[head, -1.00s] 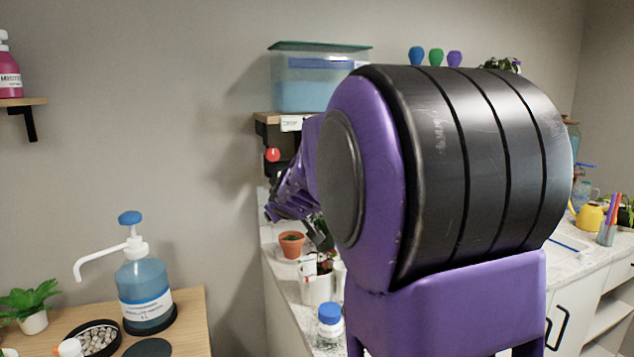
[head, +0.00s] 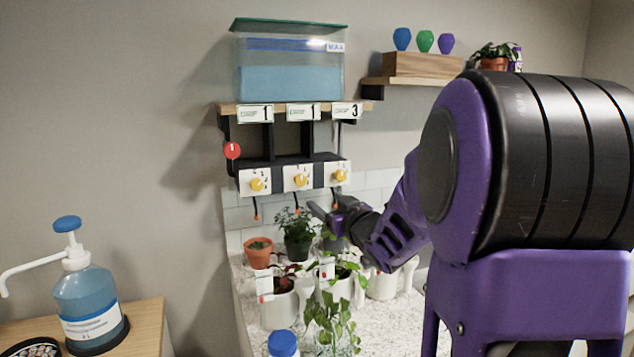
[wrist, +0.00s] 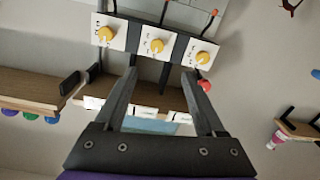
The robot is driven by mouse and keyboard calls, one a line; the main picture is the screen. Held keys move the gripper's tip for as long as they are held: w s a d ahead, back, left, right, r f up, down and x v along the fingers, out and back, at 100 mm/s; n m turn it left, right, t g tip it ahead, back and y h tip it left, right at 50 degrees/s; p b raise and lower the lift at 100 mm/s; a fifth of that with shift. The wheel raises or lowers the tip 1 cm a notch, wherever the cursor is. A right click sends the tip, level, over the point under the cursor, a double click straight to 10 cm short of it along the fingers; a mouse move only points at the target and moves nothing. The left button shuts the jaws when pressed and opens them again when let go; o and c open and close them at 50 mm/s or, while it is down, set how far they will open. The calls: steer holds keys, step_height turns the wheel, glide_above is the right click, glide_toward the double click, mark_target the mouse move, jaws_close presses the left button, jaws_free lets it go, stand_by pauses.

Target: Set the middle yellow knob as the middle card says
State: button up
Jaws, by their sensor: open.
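The middle yellow knob (head: 301,180) sits on a white dial plate under the shelf, between the left yellow knob (head: 257,184) and the right yellow knob (head: 340,175). The middle card (head: 303,112) on the shelf edge above reads 1. The left card (head: 255,114) reads 1 and the right card (head: 347,111) reads 3. My gripper (head: 326,210) is open and empty, below and in front of the dials. In the upside-down wrist view the middle knob (wrist: 157,46) shows beyond and between the open fingers (wrist: 159,76), apart from them. Its exact pointer setting is too small to read.
A lidded water tank (head: 290,70) stands on the shelf. A red round tag (head: 232,150) hangs at its left. Thin tubes hang below the dials. Several potted plants, including a terracotta pot (head: 258,252), crowd the counter below. A soap dispenser (head: 88,300) stands at left.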

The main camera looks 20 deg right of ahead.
glide_toward(302, 180)
steer(key=w, duration=0.9)
steer(key=shift+w+a+f, duration=0.15)
steer(key=shift+a, duration=0.05)
jaws_close()
